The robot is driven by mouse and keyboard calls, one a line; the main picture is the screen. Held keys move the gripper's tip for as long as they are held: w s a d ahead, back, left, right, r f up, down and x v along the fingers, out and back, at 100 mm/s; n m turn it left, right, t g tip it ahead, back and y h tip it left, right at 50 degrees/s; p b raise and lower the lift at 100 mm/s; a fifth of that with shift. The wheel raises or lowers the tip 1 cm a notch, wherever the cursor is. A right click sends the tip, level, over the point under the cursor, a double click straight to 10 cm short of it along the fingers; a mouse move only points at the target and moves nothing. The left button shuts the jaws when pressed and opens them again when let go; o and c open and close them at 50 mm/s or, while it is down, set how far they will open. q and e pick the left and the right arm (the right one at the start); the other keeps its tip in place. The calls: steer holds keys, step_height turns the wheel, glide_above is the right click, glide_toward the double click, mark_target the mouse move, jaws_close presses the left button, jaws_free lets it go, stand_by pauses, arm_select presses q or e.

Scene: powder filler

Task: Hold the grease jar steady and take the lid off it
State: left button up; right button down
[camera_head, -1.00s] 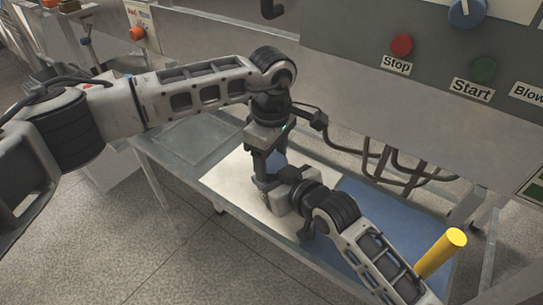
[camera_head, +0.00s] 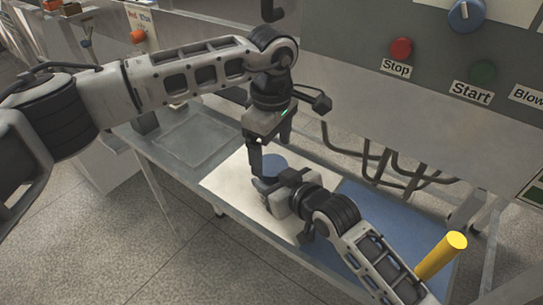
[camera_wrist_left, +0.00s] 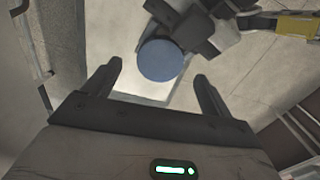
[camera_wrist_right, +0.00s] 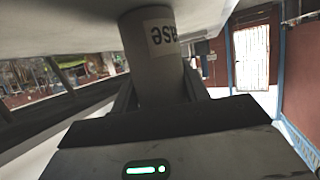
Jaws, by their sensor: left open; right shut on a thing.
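The grease jar (camera_wrist_right: 155,60) is a pale grey cylinder with a label showing part of a word. My right gripper (camera_wrist_right: 155,95) is shut on its side. The round blue lid (camera_wrist_left: 160,60) shows from above, beside my right gripper, in the left wrist view. The lid (camera_head: 273,163) is partly hidden behind the left finger in the head view. My left gripper (camera_head: 270,152) is open and empty, pointing down above the lid. In the left wrist view the lid lies beyond the open fingers (camera_wrist_left: 158,80), apart from them.
The jar is over a white mat (camera_head: 228,178) on a grey metal bench, with a blue mat (camera_head: 370,215) to the right. A yellow cylinder (camera_head: 441,256) stands at the right. The machine panel with a red Stop button (camera_head: 401,49) rises behind. The bench's left part (camera_head: 190,140) is clear.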

mark_target(272, 165)
arm_select(q)
steer(key=shift+r+m, duration=0.3)
steer(key=shift+r, duration=0.25)
steer(key=shift+c, duration=0.5)
step_height(272, 165, up, 3)
steer(key=m, duration=0.4)
steer(key=shift+f+m, duration=0.2)
steer(key=shift+m, duration=0.1)
steer(key=shift+f, duration=0.2)
step_height(272, 165, down, 7)
steer(key=shift+f, duration=0.2)
steer(key=c, duration=1)
steer(key=n, duration=0.6)
steer(key=shift+r, duration=0.1)
steer(key=shift+c, duration=0.2)
